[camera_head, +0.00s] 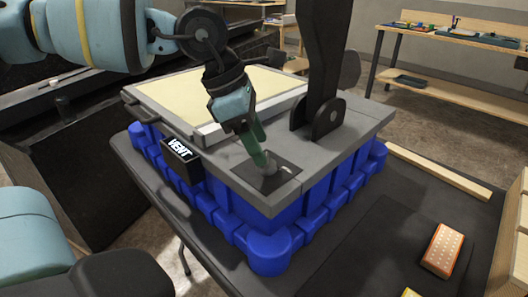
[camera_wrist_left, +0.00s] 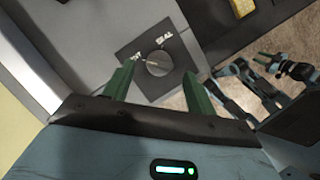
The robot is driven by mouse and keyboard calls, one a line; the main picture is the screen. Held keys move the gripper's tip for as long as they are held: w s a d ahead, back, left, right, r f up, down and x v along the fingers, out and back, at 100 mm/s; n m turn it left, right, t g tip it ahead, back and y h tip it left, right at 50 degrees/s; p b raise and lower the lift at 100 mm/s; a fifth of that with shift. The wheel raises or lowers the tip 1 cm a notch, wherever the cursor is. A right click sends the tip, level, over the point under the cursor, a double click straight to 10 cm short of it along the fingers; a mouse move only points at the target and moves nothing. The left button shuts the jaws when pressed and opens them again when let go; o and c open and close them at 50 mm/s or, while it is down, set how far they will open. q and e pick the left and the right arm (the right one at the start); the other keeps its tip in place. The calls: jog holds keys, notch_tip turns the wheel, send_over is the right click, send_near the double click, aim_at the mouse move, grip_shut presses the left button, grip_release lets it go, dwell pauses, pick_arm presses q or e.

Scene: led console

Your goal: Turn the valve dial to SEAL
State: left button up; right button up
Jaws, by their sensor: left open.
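The valve dial (camera_wrist_left: 158,63) is a round grey knob on a dark square plate (camera_head: 284,171) at the console's near corner. In the left wrist view, a SEAL label (camera_wrist_left: 165,35) and a partly hidden VENT label show beside it. A light mark on the knob seems to face the VENT side. A small black display (camera_head: 180,152) on the console's side reads VENT. My left gripper (camera_head: 262,158) is open, its green fingers spread on either side of the dial; contact cannot be told. A small gripper with green fingers, seemingly my right one (camera_wrist_left: 265,57), shows in the left wrist view.
The grey console (camera_head: 225,172) stands on a blue ribbed base (camera_head: 268,238) on a dark table (camera_head: 335,255). A tall black bracket (camera_head: 322,70) rises beside the dial plate. An orange block (camera_head: 442,250) lies at right. A wooden strip (camera_head: 437,170) lies behind it; the table between is clear.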

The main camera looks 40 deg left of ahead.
pick_arm(q)
jog(key=shift+x, duration=1.05)
jog(key=shift+w+d+f, duration=0.1)
jog(key=shift+d+f, duration=0.05)
jog(key=shift+f, duration=0.3)
pick_arm(e)
jog(key=shift+w+t, duration=0.3)
jog(key=shift+w, duration=0.25)
pick_arm(q)
jog(key=c, duration=0.7)
jog(key=shift+c, duration=1.4)
pick_arm(e)
jog(key=shift+s, duration=0.4)
